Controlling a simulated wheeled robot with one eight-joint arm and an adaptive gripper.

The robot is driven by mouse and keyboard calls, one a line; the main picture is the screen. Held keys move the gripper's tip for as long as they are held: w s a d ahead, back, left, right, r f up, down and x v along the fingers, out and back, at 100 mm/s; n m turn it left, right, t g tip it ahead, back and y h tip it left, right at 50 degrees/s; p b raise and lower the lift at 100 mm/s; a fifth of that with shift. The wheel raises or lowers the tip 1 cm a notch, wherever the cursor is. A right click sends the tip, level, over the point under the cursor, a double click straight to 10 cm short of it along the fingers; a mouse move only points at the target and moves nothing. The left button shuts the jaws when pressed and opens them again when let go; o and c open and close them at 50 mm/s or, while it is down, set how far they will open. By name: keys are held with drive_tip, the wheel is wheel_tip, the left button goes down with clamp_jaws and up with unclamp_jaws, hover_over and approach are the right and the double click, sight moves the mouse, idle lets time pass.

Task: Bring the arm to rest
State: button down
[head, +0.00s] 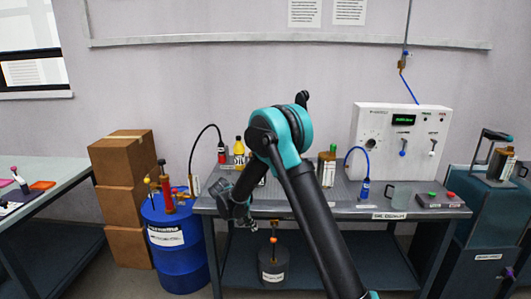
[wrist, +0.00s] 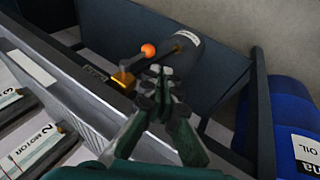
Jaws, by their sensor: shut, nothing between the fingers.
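My black and teal arm (head: 310,215) rises from the bottom of the head view, bends at a teal joint and comes down to the front edge of the workbench. My gripper (head: 247,224) hangs there, small and dark in the head view. In the wrist view my gripper (wrist: 157,70) has its fingertips together with nothing between them. It points down past the bench edge (wrist: 75,65), towards a grey canister (wrist: 195,50) with an orange ball (wrist: 148,50) on it. I cannot tell whether it touches the bench.
A blue drum (head: 178,255) with a red pump stands left of the bench, near cardboard boxes (head: 125,200). A teal machine (head: 480,225) stands at the right.

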drive_tip(key=s+d+r+y, duration=0.1)
drive_tip(key=s+d+r, duration=0.45)
drive_tip(key=d, duration=0.35)
drive_tip(key=s+d+r+y, duration=0.2)
drive_tip(key=s+d+r, duration=0.2)
drive_tip(key=s+d, duration=0.4)
drive_tip(key=s+d+y, duration=0.1)
drive_tip(key=s+d, duration=0.3)
drive_tip(key=s, duration=0.4)
drive_tip(key=s+d+f+t+y, duration=0.1)
drive_tip(key=s+d, duration=0.3)
drive_tip(key=s, duration=0.5)
drive_tip(key=shift+s+d+f+m, duration=0.15)
drive_tip(key=shift+d+f+m, duration=0.1)
drive_tip(key=shift+d+m, duration=0.05)
